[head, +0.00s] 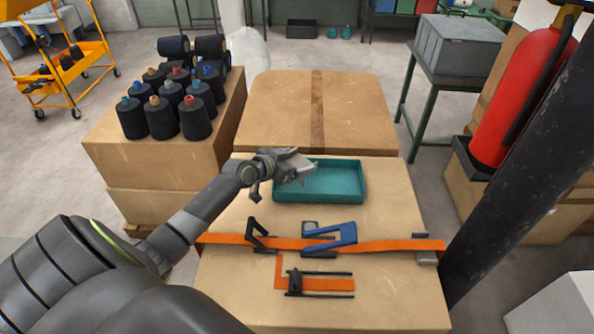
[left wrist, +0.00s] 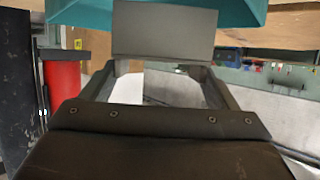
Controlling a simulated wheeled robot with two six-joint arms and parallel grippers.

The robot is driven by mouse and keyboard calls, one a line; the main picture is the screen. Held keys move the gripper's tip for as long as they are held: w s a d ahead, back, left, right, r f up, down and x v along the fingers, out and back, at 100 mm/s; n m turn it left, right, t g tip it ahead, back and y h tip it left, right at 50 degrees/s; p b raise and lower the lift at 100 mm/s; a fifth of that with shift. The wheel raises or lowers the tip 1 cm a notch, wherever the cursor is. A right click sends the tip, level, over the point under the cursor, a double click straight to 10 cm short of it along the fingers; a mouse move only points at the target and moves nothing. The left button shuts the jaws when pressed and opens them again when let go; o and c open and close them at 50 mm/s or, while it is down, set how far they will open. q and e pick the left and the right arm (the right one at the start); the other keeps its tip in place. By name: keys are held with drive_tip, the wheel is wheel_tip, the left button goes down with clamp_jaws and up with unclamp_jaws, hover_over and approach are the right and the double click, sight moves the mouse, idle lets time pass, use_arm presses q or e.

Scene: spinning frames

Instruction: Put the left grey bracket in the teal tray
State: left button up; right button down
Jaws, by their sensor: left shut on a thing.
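The teal tray (head: 340,183) lies on the cardboard-coloured work surface and looks empty where I can see inside. My left gripper (head: 287,168) is shut on a grey bracket (head: 297,162), at the tray's left end. The bracket overlaps the tray's left rim in the head view; its exact height above it is hard to tell. In the left wrist view the bracket (left wrist: 164,32) shows as a flat grey plate between the fingers, with the teal tray (left wrist: 85,12) behind it. Another grey bracket (head: 426,257) lies at the right end of the orange strap. My right gripper is out of view.
An orange strap (head: 385,246) with a blue-handled buckle (head: 332,238) crosses the surface in front of the tray. A smaller dark buckle (head: 296,282) lies nearer. Dark yarn cones (head: 163,118) stand on boxes at left. A dark post (head: 520,150) rises at right.

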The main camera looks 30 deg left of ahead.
use_arm(q)
drive_tip(key=shift+f, duration=1.75)
drive_tip(key=shift+f+b, duration=0.2)
drive_tip(key=shift+b, duration=0.25)
drive_tip(key=o, duration=0.9)
drive_tip(key=shift+r, duration=0.15)
drive_tip(key=shift+r+p, duration=0.15)
drive_tip(key=shift+p, duration=0.2)
drive_tip(key=shift+s+a, duration=0.1)
drive_tip(key=shift+s, duration=0.25)
drive_tip(key=v, duration=1.1)
drive_tip(key=shift+s+r, duration=0.15)
